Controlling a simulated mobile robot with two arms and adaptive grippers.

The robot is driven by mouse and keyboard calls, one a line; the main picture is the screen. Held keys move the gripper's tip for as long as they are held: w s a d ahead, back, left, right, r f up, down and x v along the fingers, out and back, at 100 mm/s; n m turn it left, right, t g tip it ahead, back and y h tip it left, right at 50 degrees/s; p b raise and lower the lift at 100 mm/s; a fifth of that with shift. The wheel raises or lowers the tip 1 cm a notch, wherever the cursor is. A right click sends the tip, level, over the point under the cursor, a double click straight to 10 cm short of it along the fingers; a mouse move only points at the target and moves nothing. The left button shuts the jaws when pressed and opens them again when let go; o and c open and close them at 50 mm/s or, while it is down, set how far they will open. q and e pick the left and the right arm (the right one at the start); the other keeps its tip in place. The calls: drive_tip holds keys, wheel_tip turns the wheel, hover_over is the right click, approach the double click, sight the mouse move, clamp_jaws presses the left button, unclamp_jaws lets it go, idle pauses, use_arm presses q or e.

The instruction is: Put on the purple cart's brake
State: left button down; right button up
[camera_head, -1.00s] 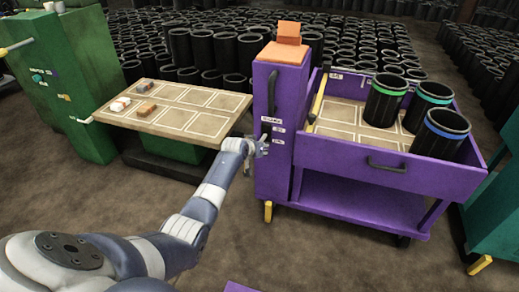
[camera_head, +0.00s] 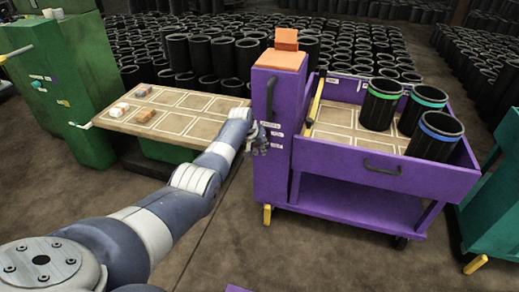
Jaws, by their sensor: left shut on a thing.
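The purple cart (camera_head: 385,177) stands at centre right, with a tall purple post (camera_head: 272,172) at its left end. A dark upright handle (camera_head: 270,98) and small white labels are on the post's front. My left gripper (camera_head: 261,146) is at the post's front, just below the handle and beside the labels. It is shut on a small part there, likely the brake lever, which the fingers mostly hide. The lever's position cannot be made out. A yellow foot (camera_head: 267,214) shows at the post's base. My right gripper is out of view.
Black sleeves with green, teal and blue bands (camera_head: 434,133) stand in the cart's tray, beside a yellow bar (camera_head: 316,100). A table with a marked board (camera_head: 180,123) is left of the post. A teal cart (camera_head: 490,215) stands at the right edge. Floor in front is open.

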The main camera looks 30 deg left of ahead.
use_arm(q)
drive_tip(key=shift+w+a+r, duration=0.1)
drive_tip(key=shift+r, duration=0.1)
idle(0.3)
drive_tip(key=c, duration=1.6)
unclamp_jaws()
drive_tip(key=shift+f, duration=0.1)
drive_tip(key=shift+v, duration=1.05)
drive_tip(key=v, duration=1)
